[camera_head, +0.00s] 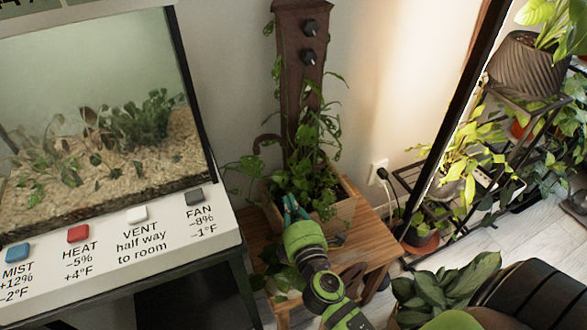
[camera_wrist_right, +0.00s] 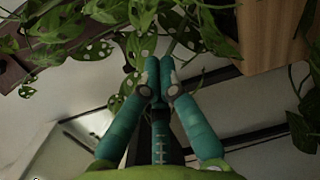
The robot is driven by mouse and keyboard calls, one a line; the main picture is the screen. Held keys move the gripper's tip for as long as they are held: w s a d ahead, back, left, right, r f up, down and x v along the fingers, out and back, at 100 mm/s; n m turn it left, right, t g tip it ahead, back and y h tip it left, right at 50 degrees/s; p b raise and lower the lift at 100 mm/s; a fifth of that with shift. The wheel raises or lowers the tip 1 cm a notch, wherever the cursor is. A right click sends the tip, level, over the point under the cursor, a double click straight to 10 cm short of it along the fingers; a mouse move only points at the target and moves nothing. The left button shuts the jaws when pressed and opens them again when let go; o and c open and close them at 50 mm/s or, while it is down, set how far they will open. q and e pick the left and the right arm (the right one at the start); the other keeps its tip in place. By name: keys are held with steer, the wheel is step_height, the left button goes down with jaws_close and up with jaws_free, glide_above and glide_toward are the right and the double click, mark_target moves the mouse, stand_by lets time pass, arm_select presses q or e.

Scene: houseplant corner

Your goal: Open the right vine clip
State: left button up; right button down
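My right gripper (camera_head: 290,201), with teal fingers on a green wrist, reaches in at the front of the wooden planter box (camera_head: 346,207), among the vine leaves. In the right wrist view, its fingers (camera_wrist_right: 157,78) come together below hanging leaves (camera_wrist_right: 110,20), and I see nothing clearly held between them. The vine (camera_head: 315,130) climbs a dark brown post (camera_head: 296,100) that rises behind the box. Two dark knob-like fittings, an upper one (camera_head: 309,27) and a lower one (camera_head: 308,58), sit on the post. I cannot make out a right vine clip for certain. My left gripper is out of view.
A glass terrarium (camera_head: 100,120) stands at the left, above a white panel (camera_head: 120,262) with labelled buttons. The box stands on a small wooden table (camera_head: 375,232). A potted plant (camera_head: 445,285) is at the lower right. A plant rack (camera_head: 520,110) shows at the right.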

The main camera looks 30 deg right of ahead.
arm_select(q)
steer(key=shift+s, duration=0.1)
arm_select(e)
steer(key=shift+s, duration=0.1)
steer(key=x, duration=1)
steer(key=shift+w, duration=0.2)
steer(key=s+d, duration=0.1)
steer(key=s+d+p, duration=0.1)
steer(key=shift+d+r+p, duration=0.3)
steer(key=shift+d+r, duration=0.05)
steer(key=shift+d, duration=0.05)
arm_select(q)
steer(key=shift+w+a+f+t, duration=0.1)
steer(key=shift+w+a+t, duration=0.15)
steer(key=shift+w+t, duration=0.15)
arm_select(e)
steer(key=shift+s+d, duration=0.15)
steer(key=shift+d, duration=0.1)
steer(key=shift+s+d, duration=0.1)
steer(key=shift+s, duration=0.05)
steer(key=shift+s+d+n+y, duration=0.1)
steer(key=shift+s+n+y, duration=0.1)
steer(key=shift+n+y, duration=0.3)
